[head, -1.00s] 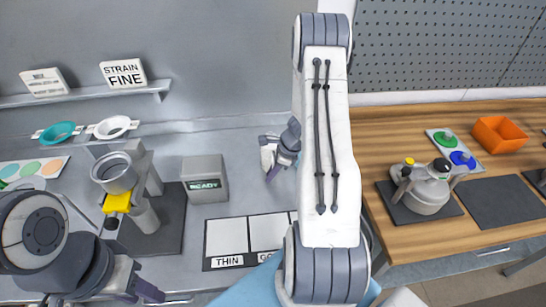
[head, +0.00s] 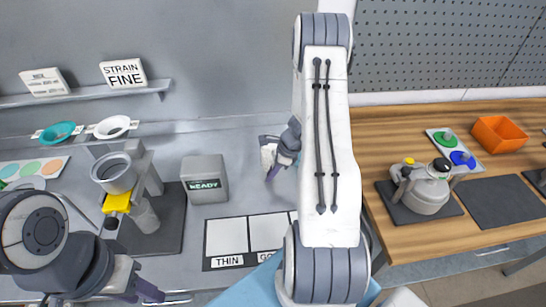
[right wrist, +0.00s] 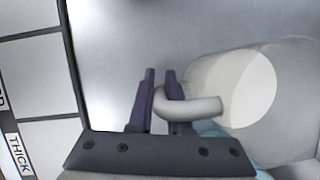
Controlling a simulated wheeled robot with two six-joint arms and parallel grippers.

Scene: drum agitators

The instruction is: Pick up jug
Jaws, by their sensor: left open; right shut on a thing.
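The jug (right wrist: 225,85) is a pale, translucent vessel in the right wrist view. It lies sideways in that picture, with its curved handle (right wrist: 205,107) towards my gripper. My right gripper (right wrist: 160,75) has its purple fingers close together at the handle and is shut on it.
A labelled board (head: 226,238) with blank squares lies on the worktop; its THICK end (right wrist: 20,155) shows in the wrist view. A grey READY box (head: 205,178) and a cup on a stand (head: 115,175) are to the left. A wooden bench at right carries a round vessel (head: 428,190).

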